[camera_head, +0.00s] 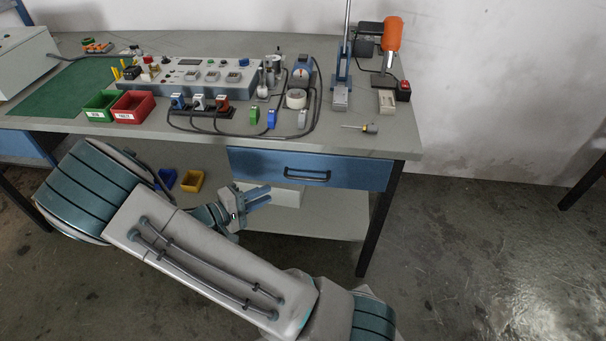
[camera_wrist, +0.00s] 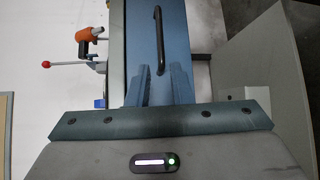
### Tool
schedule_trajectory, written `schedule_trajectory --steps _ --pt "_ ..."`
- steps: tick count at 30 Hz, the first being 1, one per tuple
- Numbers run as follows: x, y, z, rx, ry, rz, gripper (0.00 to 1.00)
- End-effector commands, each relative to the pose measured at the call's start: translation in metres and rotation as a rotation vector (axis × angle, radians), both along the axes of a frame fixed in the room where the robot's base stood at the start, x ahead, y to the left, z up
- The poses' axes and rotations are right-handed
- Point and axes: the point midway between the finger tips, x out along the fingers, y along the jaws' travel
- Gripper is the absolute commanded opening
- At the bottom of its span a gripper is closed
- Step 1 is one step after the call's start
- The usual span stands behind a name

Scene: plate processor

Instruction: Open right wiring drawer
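The right wiring drawer (camera_head: 345,175) has a blue front under the right side of the workbench, and it looks closed. Its dark bar handle (camera_head: 307,174) is mounted on the front, right of my gripper (camera_head: 262,197) in the head view. My gripper is in front of and a little below the drawer's left end, apart from the handle. In the wrist view the two blue fingers (camera_wrist: 163,85) stand apart with nothing seen between them. The handle (camera_wrist: 158,40) lies ahead of them, running lengthwise along the blue drawer front (camera_wrist: 138,30).
The workbench (camera_head: 370,143) carries a test panel, red and green bins (camera_head: 132,107), cables and a screwdriver (camera_head: 360,127) near its edge. A lower shelf (camera_head: 320,222) holds a yellow bin (camera_head: 192,181). A dark table leg (camera_head: 378,220) stands right of the drawer. Floor in front is open.

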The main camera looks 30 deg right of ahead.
Motion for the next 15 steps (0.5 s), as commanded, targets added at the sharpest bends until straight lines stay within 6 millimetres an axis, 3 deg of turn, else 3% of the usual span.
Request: schedule_trajectory --steps 5,15 --pt "0.003 -0.022 -0.004 -0.004 0.002 -0.003 0.20" --pt "0.015 -0.092 -0.014 -0.002 0.001 -0.006 0.20"
